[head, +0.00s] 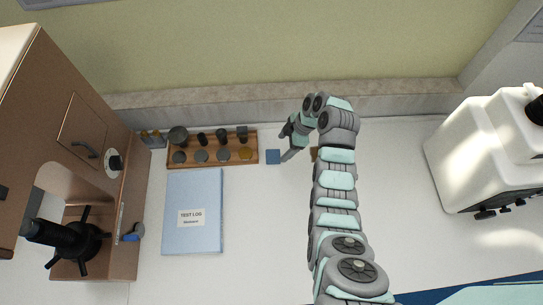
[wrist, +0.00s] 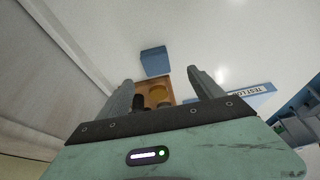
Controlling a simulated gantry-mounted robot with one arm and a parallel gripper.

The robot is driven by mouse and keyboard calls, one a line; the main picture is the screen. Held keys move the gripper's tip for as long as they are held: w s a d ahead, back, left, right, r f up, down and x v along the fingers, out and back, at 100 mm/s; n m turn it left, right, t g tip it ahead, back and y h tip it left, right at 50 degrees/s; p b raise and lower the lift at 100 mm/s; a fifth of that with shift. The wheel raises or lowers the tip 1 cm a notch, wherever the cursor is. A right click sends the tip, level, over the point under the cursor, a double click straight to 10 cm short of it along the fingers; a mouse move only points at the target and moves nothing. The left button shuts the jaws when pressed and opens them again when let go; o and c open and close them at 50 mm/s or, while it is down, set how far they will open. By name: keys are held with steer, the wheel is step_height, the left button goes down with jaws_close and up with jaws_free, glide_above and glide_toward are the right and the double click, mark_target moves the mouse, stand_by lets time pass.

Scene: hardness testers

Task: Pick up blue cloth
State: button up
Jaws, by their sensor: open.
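The blue cloth (head: 273,157) is a small, flat-looking blue square on the white bench, just right of the wooden rack. In the wrist view the blue cloth (wrist: 154,61) looks like a thick folded block, lying beyond the fingertips and roughly between them in the picture. My gripper (head: 288,146) is just right of the cloth in the head view, with a gap between them. In the wrist view my gripper (wrist: 160,76) has its two fingers well apart with nothing held. The gripper's height above the bench is hard to tell.
A wooden rack (head: 212,150) with several weights and discs stands left of the cloth. A blue test log (head: 192,215) lies in front of it. A brown tester (head: 75,150) stands at left, a white machine (head: 480,150) at right. A small brown piece (head: 314,154) is partly hidden by my arm.

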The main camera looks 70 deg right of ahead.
mark_target(273, 155)
steer(key=x, duration=0.3)
steer(key=shift+w+a+f, duration=0.1)
steer(key=shift+w+f, duration=0.05)
steer(key=shift+d+p+x, duration=0.1)
steer(key=shift+p+x, duration=0.2)
steer(key=shift+x, duration=0.4)
steer(key=shift+d+p+x, duration=0.15)
steer(key=shift+p+x, duration=0.15)
steer(key=shift+x, duration=1.65)
steer(key=shift+w+d, duration=0.1)
steer(key=shift+d, duration=0.05)
steer(key=shift+c, duration=0.6)
steer(key=c, duration=1.3)
step_height(273, 155, up, 20)
steer(key=p, duration=0.4)
